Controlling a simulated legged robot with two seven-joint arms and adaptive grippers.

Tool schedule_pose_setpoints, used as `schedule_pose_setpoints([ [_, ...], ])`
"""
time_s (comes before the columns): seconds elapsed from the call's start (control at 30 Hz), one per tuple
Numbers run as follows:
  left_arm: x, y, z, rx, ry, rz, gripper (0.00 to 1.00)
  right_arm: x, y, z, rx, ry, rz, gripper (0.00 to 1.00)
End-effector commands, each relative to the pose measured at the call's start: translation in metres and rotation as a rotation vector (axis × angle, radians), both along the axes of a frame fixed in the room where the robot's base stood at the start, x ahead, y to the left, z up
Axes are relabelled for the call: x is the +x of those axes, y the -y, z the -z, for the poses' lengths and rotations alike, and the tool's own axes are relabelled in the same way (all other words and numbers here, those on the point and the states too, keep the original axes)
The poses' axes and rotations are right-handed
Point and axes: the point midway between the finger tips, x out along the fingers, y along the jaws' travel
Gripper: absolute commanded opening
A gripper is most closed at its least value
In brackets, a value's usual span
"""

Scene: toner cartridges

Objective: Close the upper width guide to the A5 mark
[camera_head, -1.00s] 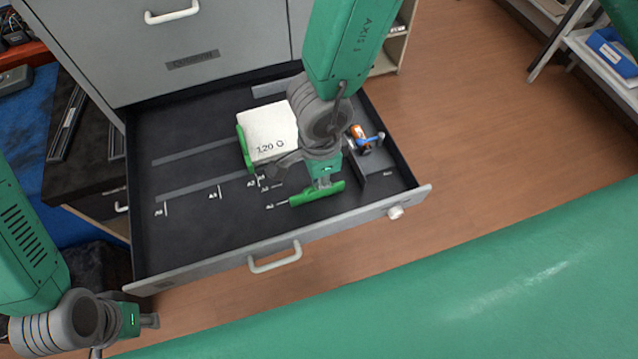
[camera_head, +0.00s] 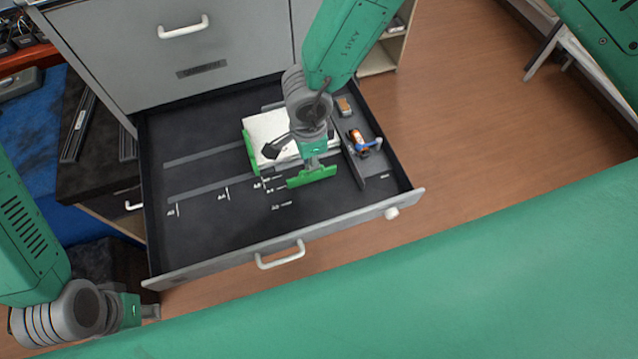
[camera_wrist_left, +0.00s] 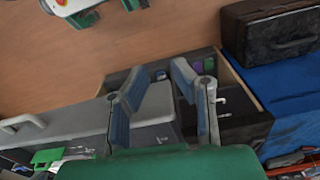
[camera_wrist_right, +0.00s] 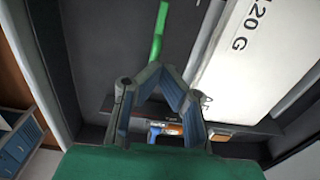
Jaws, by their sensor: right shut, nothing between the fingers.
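A white paper stack (camera_head: 268,128) lies in the open drawer; the right wrist view shows its "120 G" label (camera_wrist_right: 245,35). One green guide (camera_head: 249,150) stands at its left side. Another green guide (camera_head: 312,177) stands along its front side, near the white size marks (camera_head: 266,186), which are too small to read surely. The front guide also shows in the right wrist view (camera_wrist_right: 159,30). My right gripper (camera_wrist_right: 164,68) is shut and empty, low beside this guide; contact is unclear. My right arm hides part of the stack. My left gripper (camera_wrist_left: 157,78) is open and empty, outside the drawer.
The grey drawer front with its white handle (camera_head: 281,255) and round knob (camera_head: 391,213) borders the tray. A side compartment holds an orange and blue item (camera_head: 364,142). The drawer floor left of the stack (camera_head: 215,210) is clear.

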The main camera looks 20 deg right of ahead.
Motion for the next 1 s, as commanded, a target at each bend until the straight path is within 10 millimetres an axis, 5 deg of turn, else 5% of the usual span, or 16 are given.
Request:
schedule_pose_setpoints([
  [0.4,0.000,0.000,-0.006,0.000,0.000,0.000,0.22,0.028,0.000,0.001,-0.001,0.000,0.002,0.00],
  [1.0,0.000,0.000,-0.005,0.000,0.000,0.000,0.22,0.040,-0.001,0.001,-0.001,0.000,0.003,0.00],
])
